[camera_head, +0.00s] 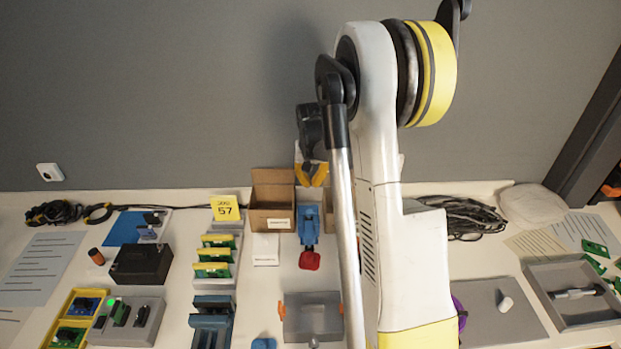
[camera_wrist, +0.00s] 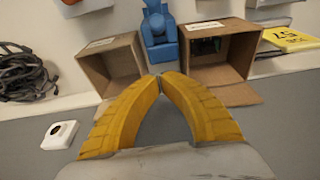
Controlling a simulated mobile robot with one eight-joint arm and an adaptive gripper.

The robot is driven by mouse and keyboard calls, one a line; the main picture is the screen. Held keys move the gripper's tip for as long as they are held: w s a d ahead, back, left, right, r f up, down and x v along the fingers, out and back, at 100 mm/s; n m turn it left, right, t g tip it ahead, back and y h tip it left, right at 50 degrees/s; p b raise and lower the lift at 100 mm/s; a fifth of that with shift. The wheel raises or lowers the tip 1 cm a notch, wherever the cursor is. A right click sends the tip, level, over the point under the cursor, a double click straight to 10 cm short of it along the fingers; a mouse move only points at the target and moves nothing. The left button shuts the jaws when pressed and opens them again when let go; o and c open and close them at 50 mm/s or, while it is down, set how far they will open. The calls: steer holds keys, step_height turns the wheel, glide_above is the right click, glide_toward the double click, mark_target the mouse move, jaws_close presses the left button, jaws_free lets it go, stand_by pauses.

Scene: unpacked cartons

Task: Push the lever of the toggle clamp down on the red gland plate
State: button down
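A blue device (camera_head: 308,226), which looks like the toggle clamp, stands on the table between two cardboard cartons. A red piece (camera_head: 310,260) is at its near end; I cannot tell whether this is the gland plate or part of the clamp. The lever's position is not clear. The blue device also shows at the top of the wrist view (camera_wrist: 160,32). My gripper (camera_head: 312,176) is beyond the blue device in the head view, near the wall and apart from it. In the wrist view its yellow fingertips (camera_wrist: 160,80) meet with nothing between them.
An open carton (camera_head: 272,220) stands left of the blue device; another is partly hidden by my arm. A yellow sign (camera_head: 225,208) and a rack of green-and-yellow modules stand further left. A grey tray (camera_head: 312,316) lies in front. Cables (camera_head: 462,218) lie at the right back.

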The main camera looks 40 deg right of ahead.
mark_target(309, 215)
steer(key=b+x, duration=0.1)
steer(key=x, duration=0.3)
steer(key=shift+s+a+f+b, duration=0.25)
steer(key=shift+s+a, duration=0.15)
steer(key=shift+s, duration=0.1)
steer(key=shift+s+a+f+b, duration=0.2)
steer(key=shift+s+a, duration=0.2)
steer(key=shift+s, duration=0.15)
steer(key=shift+s+a+f, duration=0.1)
steer(key=shift+s+a, duration=0.25)
steer(key=shift+s, duration=0.1)
steer(key=shift+s+a+f+b, duration=0.3)
steer(key=shift+s+a, duration=0.1)
steer(key=shift+s, duration=0.15)
steer(key=shift+w+d, duration=0.1)
